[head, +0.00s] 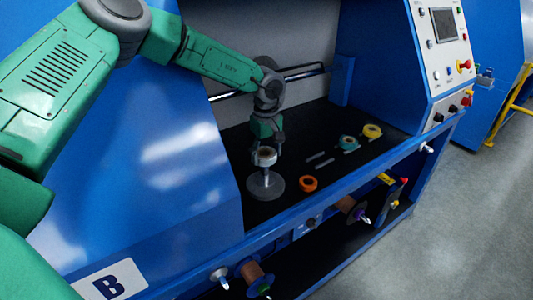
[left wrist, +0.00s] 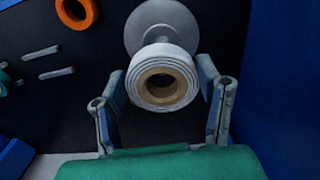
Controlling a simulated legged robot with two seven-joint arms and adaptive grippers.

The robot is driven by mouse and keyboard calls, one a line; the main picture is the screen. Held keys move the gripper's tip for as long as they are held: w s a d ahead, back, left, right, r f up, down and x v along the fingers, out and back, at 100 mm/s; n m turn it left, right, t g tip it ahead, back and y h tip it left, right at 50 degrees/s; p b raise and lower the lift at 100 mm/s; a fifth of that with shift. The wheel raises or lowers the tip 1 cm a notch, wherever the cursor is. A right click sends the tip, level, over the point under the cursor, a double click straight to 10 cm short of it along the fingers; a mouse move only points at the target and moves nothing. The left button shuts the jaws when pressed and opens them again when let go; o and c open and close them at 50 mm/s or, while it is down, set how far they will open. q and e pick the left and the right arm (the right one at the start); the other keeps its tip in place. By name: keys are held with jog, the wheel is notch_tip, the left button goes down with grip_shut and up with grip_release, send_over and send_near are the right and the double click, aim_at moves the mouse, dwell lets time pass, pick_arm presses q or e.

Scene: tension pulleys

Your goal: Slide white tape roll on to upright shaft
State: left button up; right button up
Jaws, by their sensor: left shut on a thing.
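A white tape roll (left wrist: 136,88) with a tan core fills the middle of the left wrist view, between the fingers of my left gripper (left wrist: 163,96). It also shows in the head view (head: 265,157). My left gripper (head: 266,150) is shut on the roll from above. The upright shaft (head: 265,176) stands on a round grey base (head: 265,187) directly below the roll. The base also shows behind the roll in the left wrist view (left wrist: 147,16). I cannot tell whether the shaft's tip is inside the core. My right gripper is not in view.
An orange roll (head: 308,184) lies right of the base. A teal roll (head: 347,142), a yellow roll (head: 372,131) and grey pins (head: 318,159) lie farther right on the black surface (head: 345,172). A blue rail (head: 345,193) runs along the front; a blue panel (head: 180,150) stands left.

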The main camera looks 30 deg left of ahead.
pick_arm(q)
jog(key=shift+f, duration=0.1)
jog(key=shift+f, duration=0.4)
jog(key=shift+s+d+f+b, duration=0.1)
jog(key=shift+d+f+b, duration=0.25)
jog(key=shift+f, duration=0.45)
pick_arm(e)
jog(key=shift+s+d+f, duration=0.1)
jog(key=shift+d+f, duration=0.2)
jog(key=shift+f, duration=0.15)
pick_arm(q)
jog(key=shift+a+p, duration=0.15)
jog(key=shift+p, duration=0.15)
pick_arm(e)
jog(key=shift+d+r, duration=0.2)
